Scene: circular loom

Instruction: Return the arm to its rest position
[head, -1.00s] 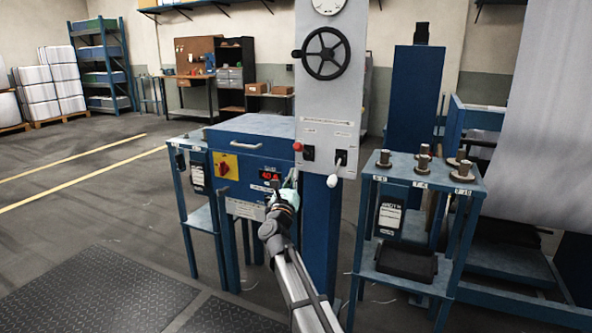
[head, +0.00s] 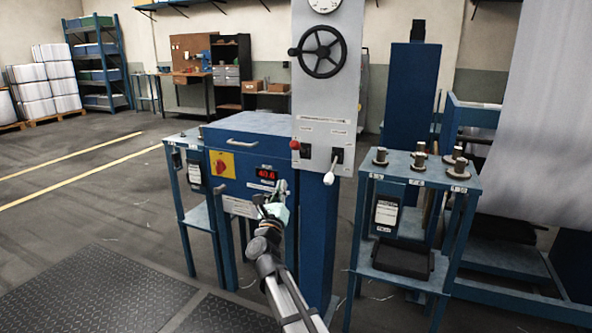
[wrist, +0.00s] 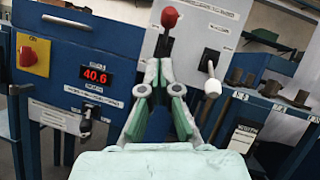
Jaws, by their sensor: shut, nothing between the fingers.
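My gripper (head: 281,186) is shut and empty, with mint-green pads on its fingers. In the head view it is in front of the blue cabinet (head: 240,150) and the grey control panel (head: 325,95), low and left of the panel's white-handled lever (head: 329,179). In the wrist view the fingers (wrist: 158,68) meet below the red knob (wrist: 169,17), with the lever (wrist: 212,86) to their right. I cannot tell how far the fingertips are from the panel; no contact shows. My arm reaches up from the bottom of the head view.
The cabinet has a red rotary switch (head: 220,168) on a yellow plate and a display (wrist: 95,75) reading 40.6. A handwheel (head: 318,52) is above. To the right stands a blue stand (head: 415,168) with several metal weights. The floor at left (head: 90,215) is clear.

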